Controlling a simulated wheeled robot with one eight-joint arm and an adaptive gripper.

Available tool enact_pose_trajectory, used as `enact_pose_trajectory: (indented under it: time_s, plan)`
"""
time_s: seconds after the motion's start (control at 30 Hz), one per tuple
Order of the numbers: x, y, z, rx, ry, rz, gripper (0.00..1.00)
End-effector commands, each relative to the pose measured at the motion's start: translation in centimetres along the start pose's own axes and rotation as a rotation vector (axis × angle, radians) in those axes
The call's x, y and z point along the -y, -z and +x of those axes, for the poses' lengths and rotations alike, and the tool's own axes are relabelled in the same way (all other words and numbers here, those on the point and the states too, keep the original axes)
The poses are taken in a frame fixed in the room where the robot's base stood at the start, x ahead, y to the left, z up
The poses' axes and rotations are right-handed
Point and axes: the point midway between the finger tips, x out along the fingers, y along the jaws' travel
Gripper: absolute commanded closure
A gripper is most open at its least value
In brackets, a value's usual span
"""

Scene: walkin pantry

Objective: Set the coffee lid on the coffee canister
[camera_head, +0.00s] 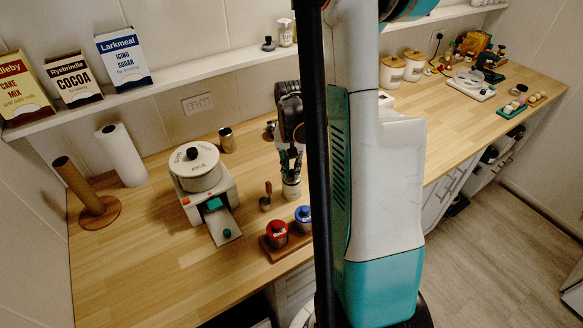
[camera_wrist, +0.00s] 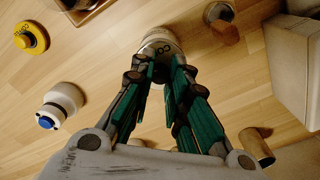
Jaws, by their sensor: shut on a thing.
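My gripper (camera_head: 290,160) points down over the counter, its fingers closed together. In the head view, the pale coffee canister (camera_head: 291,190) stands upright on the counter directly below the fingertips. The lid is at or just above its top; I cannot tell whether they touch.
A small tin with a wooden handle (camera_head: 266,202) is close to the canister. Red (camera_head: 277,233) and blue (camera_head: 304,218) lidded jars sit in front. A brass cup (camera_head: 227,140) is behind.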

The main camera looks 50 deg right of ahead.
Motion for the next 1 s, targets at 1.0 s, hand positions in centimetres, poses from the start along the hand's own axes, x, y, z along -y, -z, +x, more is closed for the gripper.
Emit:
enact_pose_trajectory:
  time_s: [1.0]
  plan:
    - [0.0,-0.01,0.81,0.0,0.0,0.0,1.0]
